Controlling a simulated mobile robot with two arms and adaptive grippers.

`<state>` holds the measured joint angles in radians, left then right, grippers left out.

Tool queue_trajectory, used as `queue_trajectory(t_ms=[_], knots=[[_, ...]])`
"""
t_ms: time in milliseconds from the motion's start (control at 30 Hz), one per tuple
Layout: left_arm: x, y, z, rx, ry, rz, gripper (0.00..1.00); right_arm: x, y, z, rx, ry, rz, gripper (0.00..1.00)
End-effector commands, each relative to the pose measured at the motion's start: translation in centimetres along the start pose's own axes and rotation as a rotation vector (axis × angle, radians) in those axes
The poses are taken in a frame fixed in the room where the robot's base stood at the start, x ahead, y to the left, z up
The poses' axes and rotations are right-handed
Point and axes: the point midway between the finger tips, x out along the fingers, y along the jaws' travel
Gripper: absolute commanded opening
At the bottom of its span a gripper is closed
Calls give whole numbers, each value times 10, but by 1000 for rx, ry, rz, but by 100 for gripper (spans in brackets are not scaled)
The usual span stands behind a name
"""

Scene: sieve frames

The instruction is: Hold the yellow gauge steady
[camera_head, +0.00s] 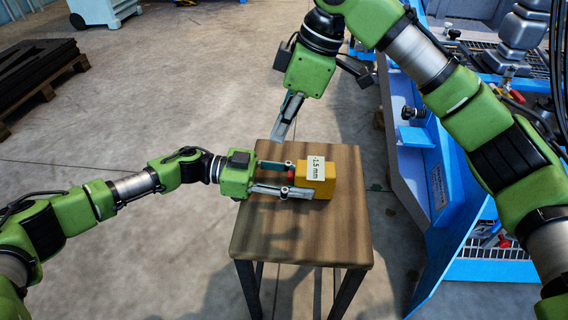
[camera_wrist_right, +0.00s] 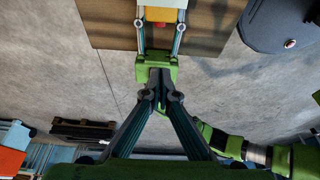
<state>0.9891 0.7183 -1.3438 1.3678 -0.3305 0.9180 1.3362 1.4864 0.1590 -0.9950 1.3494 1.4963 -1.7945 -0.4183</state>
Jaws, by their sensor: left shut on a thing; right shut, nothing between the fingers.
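The yellow gauge (camera_head: 322,182) is a block with a white label reading "-1.5 mm". It is at the right part of the small wooden table (camera_head: 270,246). My left gripper (camera_head: 302,180) reaches in from the left and is shut on the gauge, one finger along each side. A small red part (camera_head: 291,174) shows between its fingers, against the gauge. In the right wrist view the gauge (camera_wrist_right: 161,14) is at the top edge, partly cut off. My right gripper (camera_head: 281,134) is shut and empty, pointing down above the table's far edge; its closed fingers also show in the wrist view (camera_wrist_right: 160,82).
A blue machine (camera_head: 440,185) with trays and metal fittings stands close on the right of the table. A pallet with dark slabs (camera_head: 35,68) lies at the far left. A light blue cabinet (camera_head: 98,10) stands at the back. The concrete floor left of the table is clear.

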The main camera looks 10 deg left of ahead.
Motion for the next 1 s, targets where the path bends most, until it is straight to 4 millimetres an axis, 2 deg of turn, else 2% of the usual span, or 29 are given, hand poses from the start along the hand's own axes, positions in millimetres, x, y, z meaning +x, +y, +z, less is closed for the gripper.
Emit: queue_trajectory(t_ms=[233, 367, 800, 900, 1000], knots=[[0, 0, 1, 0, -2, -1, 0, 3, 0, 0, 1, 2, 1, 0], [0, 0, 1, 0, -2, -1, 0, 16, 0, 0, 1, 2, 0, 0], [0, 0, 1, 0, -2, 0, 0, 105, 0, -1, 0, 2, -1, 0], [0, 0, 1, 0, -2, 0, 0, 95, 2, 18, 5, 3, 5, 0], [0, 0, 1, 0, -2, -1, 0, 91, 1, 29, 4, 4, 3, 0]])
